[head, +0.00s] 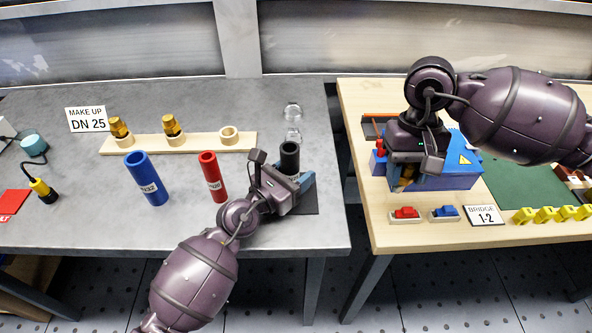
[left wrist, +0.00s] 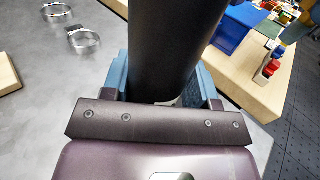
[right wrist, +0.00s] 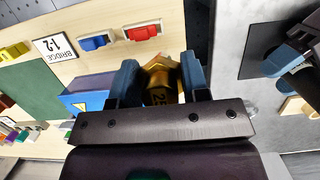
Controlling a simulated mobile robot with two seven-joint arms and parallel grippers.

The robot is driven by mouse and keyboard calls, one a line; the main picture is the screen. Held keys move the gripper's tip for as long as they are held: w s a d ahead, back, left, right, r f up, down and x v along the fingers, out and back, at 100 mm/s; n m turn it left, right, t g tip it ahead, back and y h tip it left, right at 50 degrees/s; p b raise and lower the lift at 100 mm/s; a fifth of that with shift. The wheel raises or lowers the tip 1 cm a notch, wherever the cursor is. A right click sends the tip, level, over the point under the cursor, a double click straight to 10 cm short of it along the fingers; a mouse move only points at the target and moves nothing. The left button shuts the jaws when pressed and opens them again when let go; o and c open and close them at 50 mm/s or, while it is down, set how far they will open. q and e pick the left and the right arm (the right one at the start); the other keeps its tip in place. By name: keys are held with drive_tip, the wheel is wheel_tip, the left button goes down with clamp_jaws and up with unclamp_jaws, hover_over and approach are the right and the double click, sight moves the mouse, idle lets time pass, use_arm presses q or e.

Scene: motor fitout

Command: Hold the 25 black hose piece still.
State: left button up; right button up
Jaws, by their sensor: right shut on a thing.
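The black hose piece (head: 289,157) stands upright on a dark mat at the right end of the grey bench. My left gripper (head: 291,182) is around it, one blue finger on each side. In the left wrist view the black hose (left wrist: 175,45) fills the space between the fingers (left wrist: 163,85); I cannot tell whether both press on it. My right gripper (right wrist: 160,82) is shut on a brass fitting marked 25 (right wrist: 159,85), over the wooden table by the blue box. In the head view my right gripper (head: 408,172) mostly hides that fitting.
A blue hose (head: 147,178) and a red hose (head: 213,177) stand left of my left gripper. A wooden rack (head: 190,143) holds two brass fittings behind them. Clear ring clamps (head: 293,112) lie behind the black hose. A gap separates the bench from the wooden table (head: 385,237).

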use_arm(q)
drive_tip(key=shift+o, duration=1.1)
drive_tip(key=shift+f, duration=0.1)
drive_tip(key=shift+a, duration=0.15)
drive_tip(key=v, duration=1.2)
use_arm(e)
drive_tip(key=shift+s+a, duration=0.1)
